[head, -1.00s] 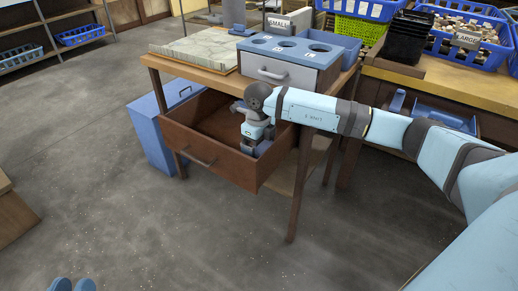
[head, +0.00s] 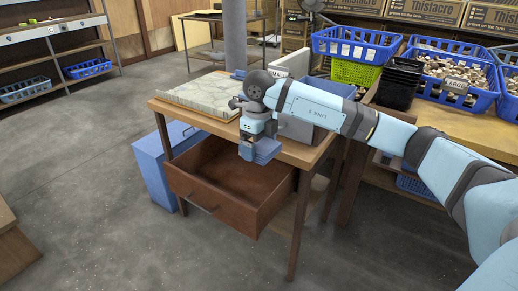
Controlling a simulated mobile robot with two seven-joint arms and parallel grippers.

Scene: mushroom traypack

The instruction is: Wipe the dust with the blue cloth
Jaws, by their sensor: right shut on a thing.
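My right gripper (head: 256,139) is shut on the blue cloth (head: 263,153), a small folded pad. It holds the cloth above the open brown drawer (head: 232,220), by the front edge of the wooden table (head: 308,150). A pale, mottled slab (head: 197,92) lies on the left part of the tabletop, to the left of the gripper. I cannot make out dust on it at this size. My left gripper is not in view.
My right arm hides much of the grey box on the tabletop. Blue baskets (head: 358,44) and black trays (head: 398,83) are at the right. A grey post (head: 235,35) rises behind the table.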

